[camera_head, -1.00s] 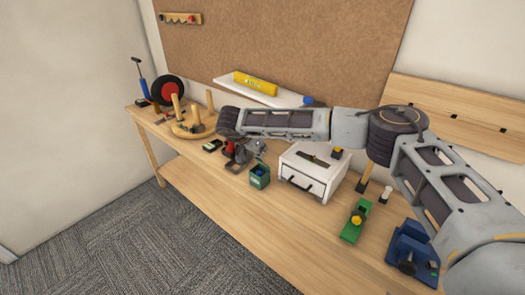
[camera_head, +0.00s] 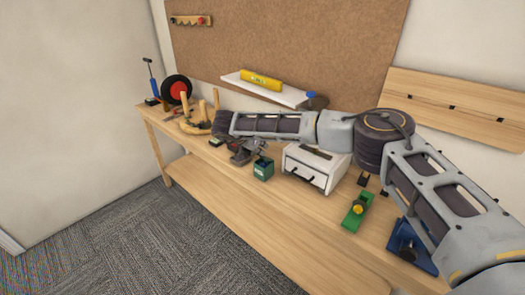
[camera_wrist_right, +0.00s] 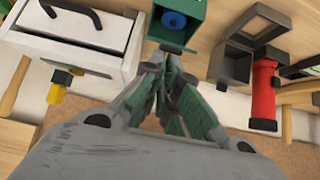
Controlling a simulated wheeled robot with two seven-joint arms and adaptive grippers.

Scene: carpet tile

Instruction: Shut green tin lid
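The green tin (camera_head: 263,172) stands on the workbench, left of the white drawer box. In the right wrist view the tin (camera_wrist_right: 192,38) is at the top, its inside showing with a round blue thing in it, so it is open. Its lid is not clearly seen; my fingers cover the area at its edge. My right gripper (camera_head: 261,149) is right over the back of the tin. In the wrist view the gripper (camera_wrist_right: 166,58) has its fingertips together beside the tin's rim, with nothing clearly held; contact cannot be told. My left gripper is out of view.
The white drawer box (camera_wrist_right: 90,35) with a black handle stands close beside the tin. On the other side are an open grey box (camera_wrist_right: 232,65) and a red torch (camera_wrist_right: 263,95). A green plane (camera_head: 357,211) and a blue tool (camera_head: 405,243) lie farther right on the bench.

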